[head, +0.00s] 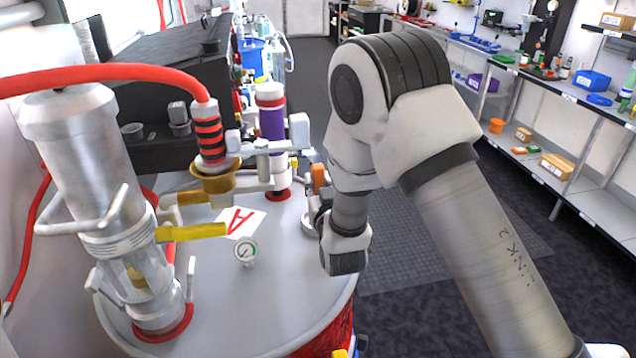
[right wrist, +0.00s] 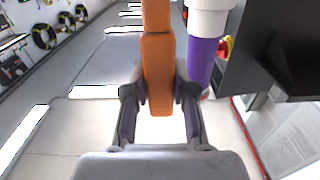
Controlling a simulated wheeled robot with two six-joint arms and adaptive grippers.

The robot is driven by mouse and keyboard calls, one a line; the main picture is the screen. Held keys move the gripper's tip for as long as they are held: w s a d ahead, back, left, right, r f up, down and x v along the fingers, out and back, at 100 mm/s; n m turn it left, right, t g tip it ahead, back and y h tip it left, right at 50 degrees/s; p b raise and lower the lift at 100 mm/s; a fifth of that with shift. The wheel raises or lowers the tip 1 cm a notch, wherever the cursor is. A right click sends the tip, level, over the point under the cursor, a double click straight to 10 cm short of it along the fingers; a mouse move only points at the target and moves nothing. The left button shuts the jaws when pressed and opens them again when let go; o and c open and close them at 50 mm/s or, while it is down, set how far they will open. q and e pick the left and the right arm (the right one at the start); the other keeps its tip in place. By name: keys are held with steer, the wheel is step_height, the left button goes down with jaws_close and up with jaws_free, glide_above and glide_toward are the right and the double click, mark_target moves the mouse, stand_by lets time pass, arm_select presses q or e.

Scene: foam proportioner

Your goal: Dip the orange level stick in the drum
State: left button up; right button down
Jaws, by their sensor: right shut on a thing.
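The orange level stick (right wrist: 158,65) stands between the fingers of my right gripper (right wrist: 160,92), which is shut on it. In the head view a short orange piece of the stick (head: 319,178) shows just left of my right wrist, near the drum's right rim. My right fingers are mostly hidden there by the wrist. The drum (head: 225,312) has a grey top and a red side. I cannot tell whether the stick's lower end is inside the drum. My left gripper is not in view.
A silver cylinder (head: 70,160) with a red hose, a brass funnel-like fitting (head: 213,182), a gauge (head: 245,251) and a purple-and-white cylinder (head: 271,125) crowd the drum top. The purple-and-white cylinder is close beside the stick in the wrist view (right wrist: 203,60). Shelves line the right wall.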

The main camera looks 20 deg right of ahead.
stand_by(0.5)
step_height(320, 180, up, 26)
steer(key=p, duration=1.7)
steer(key=shift+r, duration=0.2)
